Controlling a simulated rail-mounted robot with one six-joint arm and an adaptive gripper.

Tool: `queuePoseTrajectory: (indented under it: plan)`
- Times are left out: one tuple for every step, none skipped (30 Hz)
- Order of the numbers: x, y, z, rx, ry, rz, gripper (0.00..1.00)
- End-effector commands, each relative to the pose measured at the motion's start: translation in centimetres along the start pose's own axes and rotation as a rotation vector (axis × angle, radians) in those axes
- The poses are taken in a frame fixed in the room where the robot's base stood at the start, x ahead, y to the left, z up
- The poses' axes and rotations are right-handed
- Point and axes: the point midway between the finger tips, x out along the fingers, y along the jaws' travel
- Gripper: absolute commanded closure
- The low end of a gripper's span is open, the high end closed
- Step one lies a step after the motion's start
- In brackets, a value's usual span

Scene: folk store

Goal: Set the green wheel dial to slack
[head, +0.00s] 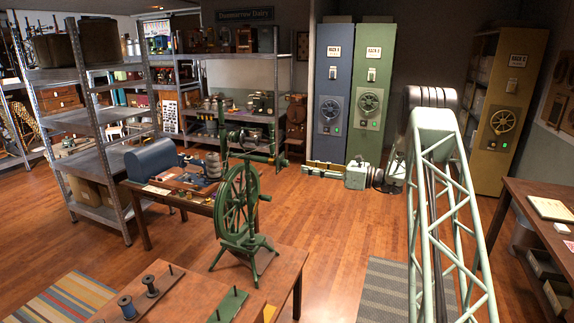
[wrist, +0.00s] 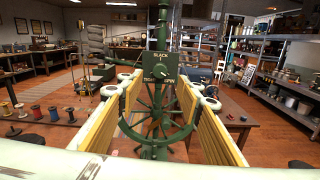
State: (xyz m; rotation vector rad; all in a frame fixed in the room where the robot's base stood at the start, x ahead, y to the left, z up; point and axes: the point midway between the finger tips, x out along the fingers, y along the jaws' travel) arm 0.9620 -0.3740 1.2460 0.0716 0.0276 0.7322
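The green spinning wheel (head: 238,207) stands upright on a wooden table in the head view. In the wrist view its spokes and rim (wrist: 152,112) show straight ahead, beyond my fingers. A dark green dial plate (wrist: 163,67) with a small knob sits on its upright, facing me. The plate reads SLACK at the top and seems to read SPIN at the lower right. Where the knob points is too small to tell. My gripper (wrist: 161,85) is open and empty, with yellow-padded fingers on either side of the view and the dial between and beyond them.
Thread spools (head: 126,307) stand on the front table, with more spools (wrist: 36,113) at the left of the wrist view. A blue rounded machine (head: 152,160) is behind the wheel at left. Metal shelves (head: 100,120) line the left. The wooden floor (head: 320,230) right of the wheel is clear.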

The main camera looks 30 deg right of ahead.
Motion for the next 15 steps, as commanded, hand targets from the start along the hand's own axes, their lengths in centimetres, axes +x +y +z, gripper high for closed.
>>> queuePoseTrajectory:
  plan:
    - [0.8, 0.1, 0.0, 0.0, 0.0, 0.002, 0.67]
    - [1.2, 0.1, 0.0, 0.0, 0.0, 0.002, 0.67]
    - [1.7, 0.1, 0.1, 0.001, -0.001, 0.002, 0.67]
    - [2.1, 0.1, 0.1, 0.001, -0.001, 0.001, 0.67]
    - [2.5, 0.1, 0.0, 0.001, 0.0, 0.001, 0.67]
    - [3.0, 0.1, 0.0, 0.001, 0.0, 0.001, 0.67]
    - [3.4, 0.1, 0.0, 0.0, 0.0, 0.002, 0.67]
    - [3.8, 0.1, 0.0, 0.0, 0.001, 0.002, 0.67]
    - [4.3, 0.1, 0.0, 0.0, 0.0, 0.002, 0.67]
    - [4.7, 0.1, 0.0, 0.0, 0.0, 0.002, 0.67]
    - [5.1, 0.1, 0.1, 0.0, 0.0, 0.001, 0.67]
    - [5.7, 0.1, 0.1, 0.0, -0.001, 0.001, 0.67]
    - [6.1, 0.1, 0.1, 0.0, -0.001, 0.002, 0.67]
    - [6.5, 0.1, 0.1, 0.0, -0.001, 0.002, 0.67]
    - [7.0, 0.1, 0.1, 0.0, 0.0, 0.002, 0.67]
